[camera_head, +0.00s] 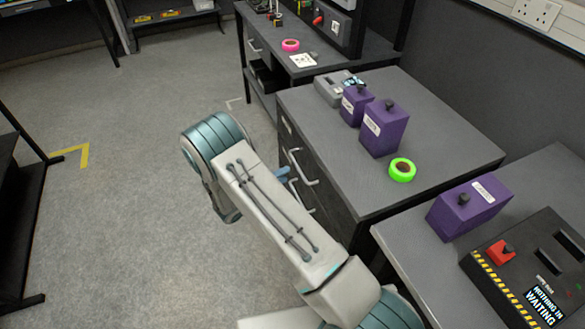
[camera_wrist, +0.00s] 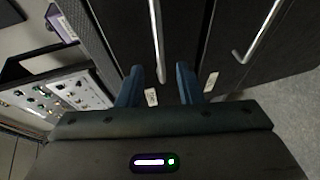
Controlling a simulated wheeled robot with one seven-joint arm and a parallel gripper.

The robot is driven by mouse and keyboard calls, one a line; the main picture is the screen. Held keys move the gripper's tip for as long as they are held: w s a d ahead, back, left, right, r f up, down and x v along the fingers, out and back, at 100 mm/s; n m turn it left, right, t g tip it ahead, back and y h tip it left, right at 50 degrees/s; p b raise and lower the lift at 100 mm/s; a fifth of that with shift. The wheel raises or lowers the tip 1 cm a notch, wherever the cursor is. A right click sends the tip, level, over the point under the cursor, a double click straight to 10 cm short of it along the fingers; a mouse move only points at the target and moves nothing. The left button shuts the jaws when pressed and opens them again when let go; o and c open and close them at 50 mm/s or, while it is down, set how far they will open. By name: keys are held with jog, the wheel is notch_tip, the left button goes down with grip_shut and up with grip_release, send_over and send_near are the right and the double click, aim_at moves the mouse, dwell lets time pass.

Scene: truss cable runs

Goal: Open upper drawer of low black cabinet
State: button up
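The low black cabinet (camera_head: 330,172) stands right of my arm in the head view, with a grey top. Its upper drawer handle (camera_head: 303,166) and a lower handle (camera_head: 300,194) are silver bars. Drawer fronts look closed. My gripper (camera_head: 283,174) is mostly hidden behind my arm in the head view; a blue finger shows near the handles. In the wrist view, my gripper (camera_wrist: 161,84) has two blue fingers apart, one on each side of the upper handle (camera_wrist: 157,40). Contact cannot be told. The lower handle (camera_wrist: 258,32) is at right.
On the cabinet stand purple boxes (camera_head: 384,129), a green tape ring (camera_head: 402,169) and a grey device (camera_head: 334,91). A bench with a purple box (camera_head: 468,207) and control panel (camera_head: 532,270) adjoins at right. Open floor (camera_head: 120,200) lies left.

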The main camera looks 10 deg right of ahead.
jog(key=x, duration=0.6)
jog(key=shift+p, duration=0.3)
jog(key=shift+w+d, duration=0.1)
jog(key=shift+c, duration=0.3)
grip_shut()
jog(key=shift+a, duration=0.3)
